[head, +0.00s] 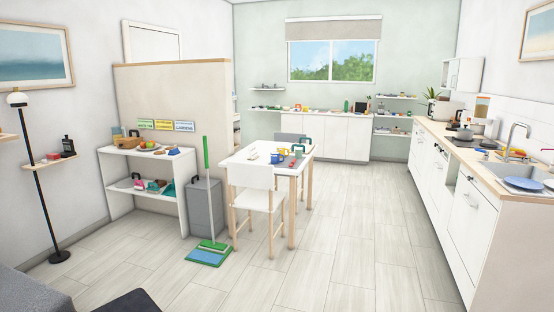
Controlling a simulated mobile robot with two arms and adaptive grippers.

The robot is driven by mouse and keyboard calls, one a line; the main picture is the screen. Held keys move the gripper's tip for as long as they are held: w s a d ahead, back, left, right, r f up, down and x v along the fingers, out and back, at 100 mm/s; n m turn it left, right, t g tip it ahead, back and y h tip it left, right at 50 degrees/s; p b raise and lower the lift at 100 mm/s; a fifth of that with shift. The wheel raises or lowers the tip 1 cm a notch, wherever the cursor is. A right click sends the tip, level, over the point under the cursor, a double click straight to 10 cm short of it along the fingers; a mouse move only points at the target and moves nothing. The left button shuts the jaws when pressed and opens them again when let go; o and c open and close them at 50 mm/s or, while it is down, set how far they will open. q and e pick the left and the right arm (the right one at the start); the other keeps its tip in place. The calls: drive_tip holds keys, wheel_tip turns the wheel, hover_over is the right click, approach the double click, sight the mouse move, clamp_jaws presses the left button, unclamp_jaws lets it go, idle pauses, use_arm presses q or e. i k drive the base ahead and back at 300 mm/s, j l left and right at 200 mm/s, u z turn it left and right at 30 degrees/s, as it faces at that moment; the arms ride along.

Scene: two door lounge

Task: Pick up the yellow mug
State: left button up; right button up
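A small yellow mug (286,152) appears to stand on the white dining table (255,161) in the middle of the room, well ahead of me. A blue mug (275,157) is close to its left. A green-handled item (297,150) is just to its right. The yellow mug is small in the head view, so its handle direction cannot be told. Neither of my grippers is in view.
A white chair (253,190) stands at the table's near side. A green broom (207,190), a grey bin (204,208) and a white shelf (153,166) are left of it. A kitchen counter (455,147) runs along the right. The floor (345,235) between is clear.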

sight(282, 149)
drive_tip(key=i, duration=0.45)
drive_tip(key=i+l+z, duration=0.1)
drive_tip(key=i+z, duration=0.15)
drive_tip(key=i, duration=0.85)
drive_tip(key=i+j+z, duration=0.2)
drive_tip(key=i, duration=0.9)
drive_tip(key=i+j+u, duration=0.1)
drive_tip(key=i+u, duration=0.3)
drive_tip(key=i+l+u, duration=0.1)
drive_tip(key=i+u, duration=0.25)
drive_tip(key=i, duration=0.2)
drive_tip(key=i+l+u, duration=0.25)
drive_tip(key=i+u, duration=0.15)
drive_tip(key=i, duration=0.1)
